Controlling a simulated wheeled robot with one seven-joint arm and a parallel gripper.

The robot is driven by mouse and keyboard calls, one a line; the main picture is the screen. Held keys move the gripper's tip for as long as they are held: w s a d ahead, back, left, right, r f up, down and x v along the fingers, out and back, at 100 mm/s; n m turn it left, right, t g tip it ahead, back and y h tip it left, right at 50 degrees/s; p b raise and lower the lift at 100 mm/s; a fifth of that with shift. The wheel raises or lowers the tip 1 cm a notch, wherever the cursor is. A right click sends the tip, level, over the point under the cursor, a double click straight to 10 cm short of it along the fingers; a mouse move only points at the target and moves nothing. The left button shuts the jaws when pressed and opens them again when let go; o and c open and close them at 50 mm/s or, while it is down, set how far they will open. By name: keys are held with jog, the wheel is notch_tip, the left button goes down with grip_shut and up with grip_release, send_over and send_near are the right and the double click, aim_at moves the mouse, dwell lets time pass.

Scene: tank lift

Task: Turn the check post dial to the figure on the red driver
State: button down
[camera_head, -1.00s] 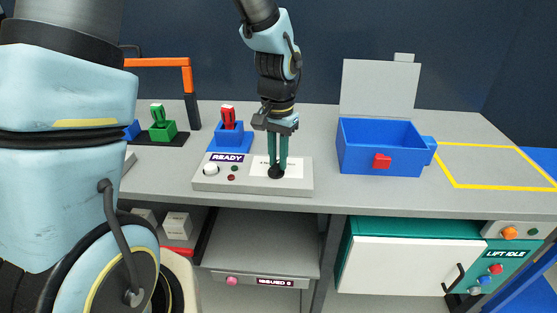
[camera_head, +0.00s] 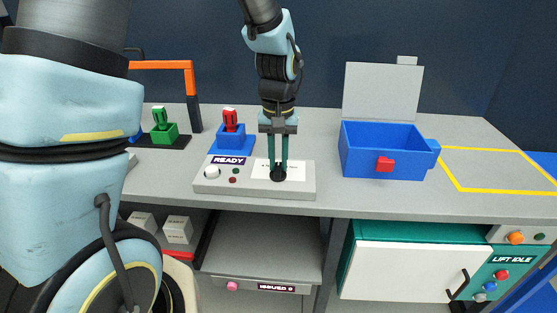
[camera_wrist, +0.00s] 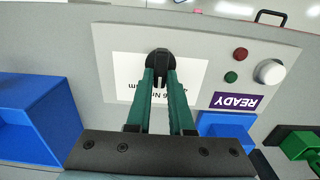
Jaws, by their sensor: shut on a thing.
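The check post (camera_head: 210,187) is a low grey box on the bench, with a READY label and a white plate (camera_head: 297,171). Its black dial (camera_head: 278,177) sits on that plate; the dial also shows in the wrist view (camera_wrist: 160,56). My gripper (camera_head: 278,165) points down from above with its green fingers closed on the dial. The fingers hide part of the plate's print; "6 Nm" shows upside down beside them in the wrist view. The red driver (camera_head: 230,120) stands upright in a blue holder (camera_head: 231,140) behind the post. Its figure is too small to read.
A white knob (camera_head: 212,172) and small green and red buttons are left of the dial. A green driver (camera_head: 159,118) stands in a green holder farther left. An open blue box (camera_head: 365,163) is to the right, with a yellow-outlined area beyond it.

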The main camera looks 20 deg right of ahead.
aim_at(278, 165)
jog(key=c, duration=0.8)
grip_release()
notch_tip(278, 165, up, 11)
jog(key=b, duration=0.2)
jog(key=shift+f, duration=0.1)
jog(key=a+f+n, duration=0.2)
jog(key=a+f, duration=0.2)
jog(key=a, duration=0.9)
jog(key=a+f+n+t, duration=0.1)
jog(key=a+f, duration=0.3)
jog(key=a, duration=0.9)
jog(key=shift+n+t, duration=0.3)
jog(key=shift+n, duration=0.1)
